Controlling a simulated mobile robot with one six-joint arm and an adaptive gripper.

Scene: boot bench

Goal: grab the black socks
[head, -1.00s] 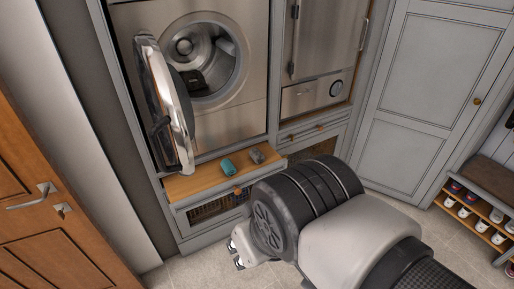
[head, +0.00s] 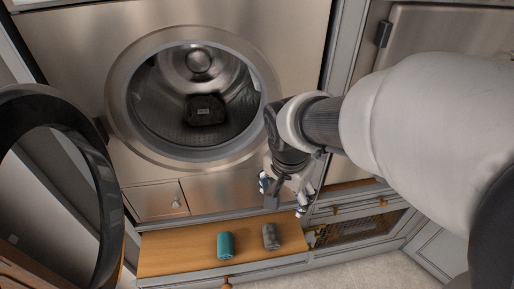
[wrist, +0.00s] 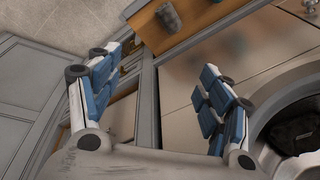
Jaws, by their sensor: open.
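A black bundle with a small pale label (head: 205,110) lies inside the open washing machine drum; I take it for the black socks, though its exact shape is unclear. It also shows at the right edge of the wrist view (wrist: 296,130). My gripper (head: 284,197) is open and empty, outside the drum, to the lower right of its opening and above the pull-out board. In the wrist view its blue-padded fingers (wrist: 165,65) are spread wide with nothing between them.
The round washer door (head: 100,180) is swung open at left. The drum rim (head: 120,100) surrounds the opening.

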